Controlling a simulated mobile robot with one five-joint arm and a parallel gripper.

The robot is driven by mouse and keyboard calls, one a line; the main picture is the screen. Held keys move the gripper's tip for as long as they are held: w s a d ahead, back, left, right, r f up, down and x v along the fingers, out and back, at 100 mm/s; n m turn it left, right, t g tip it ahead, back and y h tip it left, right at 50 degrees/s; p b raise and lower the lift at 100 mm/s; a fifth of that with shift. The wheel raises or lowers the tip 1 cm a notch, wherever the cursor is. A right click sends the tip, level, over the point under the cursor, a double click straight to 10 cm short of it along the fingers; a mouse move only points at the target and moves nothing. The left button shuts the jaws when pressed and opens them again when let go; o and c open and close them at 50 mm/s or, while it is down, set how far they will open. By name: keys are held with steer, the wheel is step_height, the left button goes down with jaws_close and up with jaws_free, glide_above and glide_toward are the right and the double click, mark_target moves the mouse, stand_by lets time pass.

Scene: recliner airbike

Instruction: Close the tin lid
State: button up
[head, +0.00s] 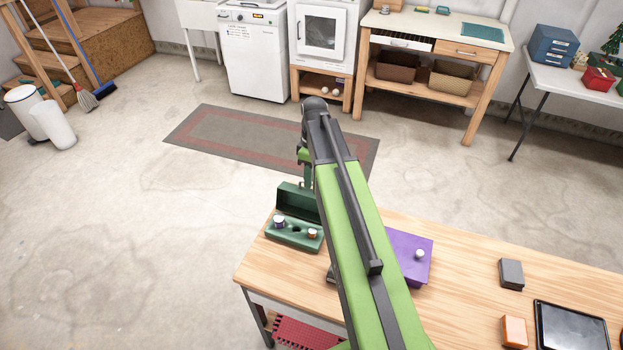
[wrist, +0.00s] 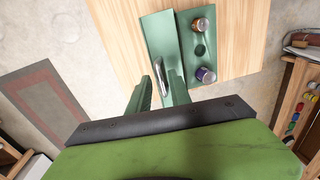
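The green tin (head: 293,234) stands on the wooden table near its far left corner. Its lid (head: 290,202) stands raised at the back of the tin. The tin's base holds a purple spool (head: 279,221) and an orange-topped spool (head: 312,234), with a dark empty hole between them. In the wrist view the lid (wrist: 155,32) lies left of the tin's base (wrist: 187,45). My gripper (wrist: 161,80) is open, its two green fingers apart at the lid's near end. A curved metal piece (wrist: 159,72) shows between the fingertips. I cannot tell whether they touch the lid.
A purple box (head: 412,262) with a pale knob sits right of my arm on the table (head: 465,285). A grey block (head: 511,274), an orange block (head: 514,332) and a tablet (head: 570,328) lie farther right. Open floor with a rug (head: 215,135) lies beyond the table.

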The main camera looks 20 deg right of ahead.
jaws_close()
stand_by(1.1)
